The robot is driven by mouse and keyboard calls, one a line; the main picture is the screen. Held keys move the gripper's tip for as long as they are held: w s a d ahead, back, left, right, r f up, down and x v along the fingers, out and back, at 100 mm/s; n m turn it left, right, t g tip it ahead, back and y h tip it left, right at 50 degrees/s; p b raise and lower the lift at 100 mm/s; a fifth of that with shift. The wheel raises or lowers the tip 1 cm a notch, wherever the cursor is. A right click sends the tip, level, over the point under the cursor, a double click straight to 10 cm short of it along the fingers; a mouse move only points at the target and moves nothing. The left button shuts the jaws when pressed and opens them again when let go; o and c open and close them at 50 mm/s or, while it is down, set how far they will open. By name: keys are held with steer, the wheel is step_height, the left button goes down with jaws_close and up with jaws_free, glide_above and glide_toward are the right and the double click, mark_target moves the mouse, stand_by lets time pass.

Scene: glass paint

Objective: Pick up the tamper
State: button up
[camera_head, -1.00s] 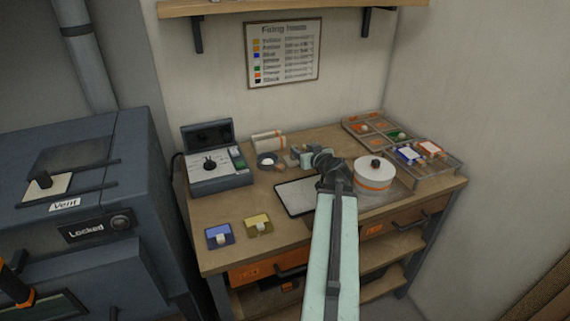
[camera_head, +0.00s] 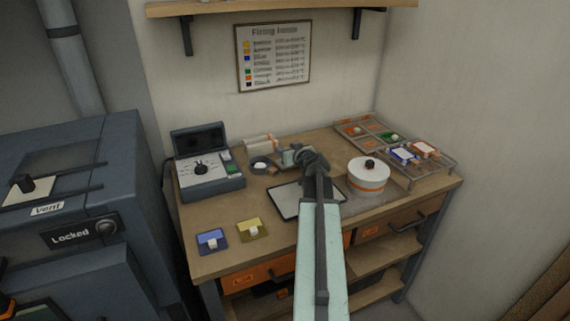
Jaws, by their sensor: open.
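I cannot make out with certainty which thing is the tamper; small grey-green shapes (camera_head: 291,156) at the back middle of the workbench lie close to my gripper and blend with it. My gripper (camera_head: 297,158) is over the back middle of the bench, above the far edge of a white tray-like sheet with a dark rim (camera_head: 291,203). Its jaws are open, but the fingertips are small and partly hidden by my own wrist. Whether it touches anything cannot be seen.
Racks (camera_head: 412,180) fill the back right. A locked kiln (camera_head: 85,210) stands left.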

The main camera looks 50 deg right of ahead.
jaws_close()
stand_by(1.4)
